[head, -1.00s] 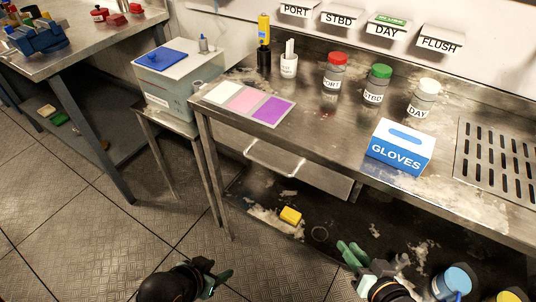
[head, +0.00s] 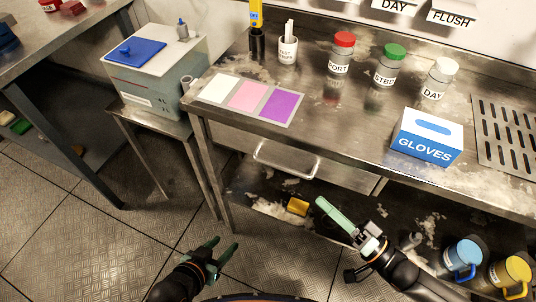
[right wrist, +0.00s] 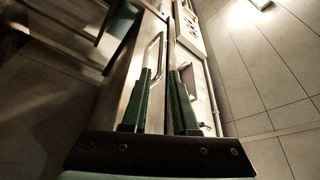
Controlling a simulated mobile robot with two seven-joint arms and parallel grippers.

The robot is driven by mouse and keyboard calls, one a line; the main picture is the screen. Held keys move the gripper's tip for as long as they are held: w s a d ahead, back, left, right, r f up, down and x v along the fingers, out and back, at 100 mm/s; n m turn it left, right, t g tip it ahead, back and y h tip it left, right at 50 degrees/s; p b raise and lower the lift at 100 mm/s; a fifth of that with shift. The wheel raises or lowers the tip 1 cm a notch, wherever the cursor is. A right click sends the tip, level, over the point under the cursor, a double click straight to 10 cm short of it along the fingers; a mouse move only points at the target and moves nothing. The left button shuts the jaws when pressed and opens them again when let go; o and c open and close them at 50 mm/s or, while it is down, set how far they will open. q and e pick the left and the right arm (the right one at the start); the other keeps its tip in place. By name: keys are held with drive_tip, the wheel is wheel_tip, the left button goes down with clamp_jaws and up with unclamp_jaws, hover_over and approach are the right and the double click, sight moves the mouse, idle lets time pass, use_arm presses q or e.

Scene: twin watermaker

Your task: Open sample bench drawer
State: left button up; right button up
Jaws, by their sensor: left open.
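The sample bench drawer (head: 340,181) sits under the left part of the steel bench top and looks shut. Its pale bar handle (head: 285,162) is bare, with no finger on it. My right gripper (head: 325,208) is below and to the right of the handle, pointing up toward the drawer. In the right wrist view, its two green fingers (right wrist: 159,80) stand apart with nothing between them, and the handle (right wrist: 155,55) lies beyond their tips. My left gripper (head: 226,248) is open and empty, low over the floor left of the bench.
On the bench stand a gloves box (head: 428,135), several labelled jars and a colour card (head: 248,97). A yellow sponge (head: 298,206) and blue (head: 461,258) and yellow (head: 510,275) mugs are on the lower shelf.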

sight(284, 168)
drive_tip(key=x, duration=1.3)
drive_tip(key=shift+s, duration=0.1)
drive_tip(key=shift+c, duration=0.3)
clamp_jaws()
idle(0.8)
